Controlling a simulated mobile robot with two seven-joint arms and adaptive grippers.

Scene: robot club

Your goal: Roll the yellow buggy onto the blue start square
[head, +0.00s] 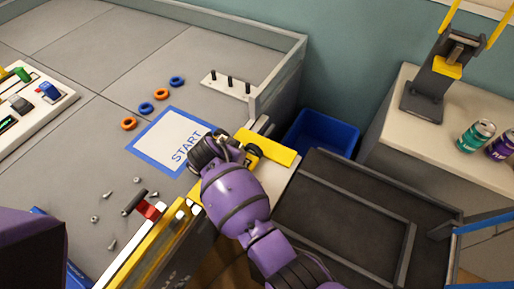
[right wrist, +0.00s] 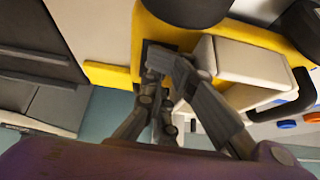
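The blue-bordered start square (head: 142,142) lies on the grey field, with START on its white middle. The yellow buggy (head: 281,156) is at the square's right side, largely hidden by my right arm. Its white body (right wrist: 262,64), yellow frame and black wheels show in the right wrist view. How much of it overlaps the square is hidden. My right gripper (right wrist: 166,62) is at the buggy's yellow frame, its fingers converging at a dark part there. Whether they grip it is unclear. My left gripper is out of view.
Orange and blue rings (head: 161,94) and a pegged white board (head: 230,84) lie beyond the square. Loose screws (head: 110,195) and a red-and-black tool (head: 147,208) lie nearer. A blue bin (head: 320,132) and dark cart (head: 345,215) stand right of the field.

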